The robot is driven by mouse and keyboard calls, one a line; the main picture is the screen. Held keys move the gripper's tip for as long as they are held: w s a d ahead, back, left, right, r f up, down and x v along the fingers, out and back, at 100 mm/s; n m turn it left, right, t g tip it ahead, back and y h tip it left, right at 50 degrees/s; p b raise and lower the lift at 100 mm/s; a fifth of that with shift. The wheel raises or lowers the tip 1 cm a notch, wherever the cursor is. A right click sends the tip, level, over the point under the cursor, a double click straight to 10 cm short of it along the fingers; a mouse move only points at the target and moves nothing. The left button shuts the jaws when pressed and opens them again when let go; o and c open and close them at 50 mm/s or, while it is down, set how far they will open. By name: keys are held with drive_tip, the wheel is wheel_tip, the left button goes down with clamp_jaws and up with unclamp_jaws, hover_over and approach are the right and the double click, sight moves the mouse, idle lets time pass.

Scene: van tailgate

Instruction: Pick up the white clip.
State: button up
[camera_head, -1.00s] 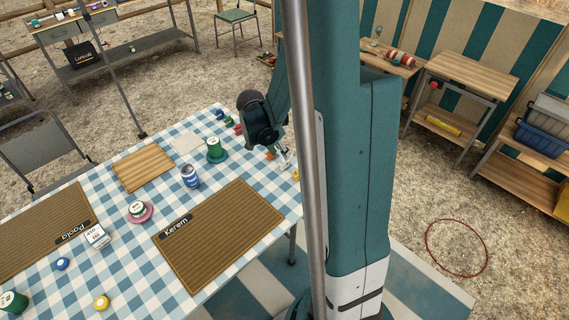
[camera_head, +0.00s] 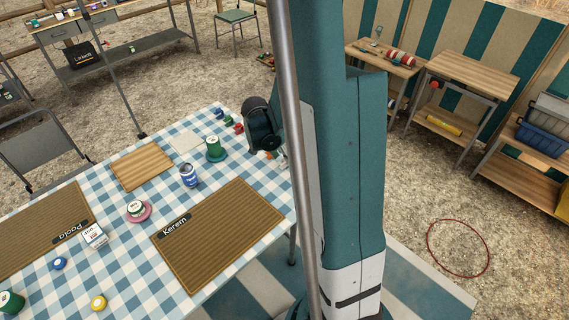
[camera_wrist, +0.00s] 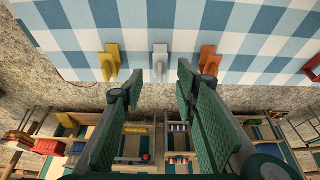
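The white clip (camera_wrist: 160,62) sits on the edge of the checked tablecloth, in the middle of the wrist view. A yellow clip (camera_wrist: 110,62) is to its left and an orange clip (camera_wrist: 208,60) to its right on the same edge. My gripper (camera_wrist: 160,78) is open and empty. Its two green-padded fingers point toward the edge, with the white clip lined up between them and just beyond the tips. In the head view my arm hides most of this table edge, and I cannot make out the white clip for sure there.
The table (camera_head: 225,175) holds a blue can (camera_head: 188,176), a green mug (camera_head: 213,148), a board (camera_head: 142,167) and the Kerem mat (camera_head: 220,235). A red item (camera_wrist: 310,66) lies at the right in the wrist view.

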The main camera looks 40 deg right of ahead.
sight(283, 162)
drive_tip(key=shift+b+x, duration=0.3)
drive_tip(key=shift+x, duration=1.1)
drive_tip(key=shift+c, duration=0.3)
drive_tip(key=c, duration=0.7)
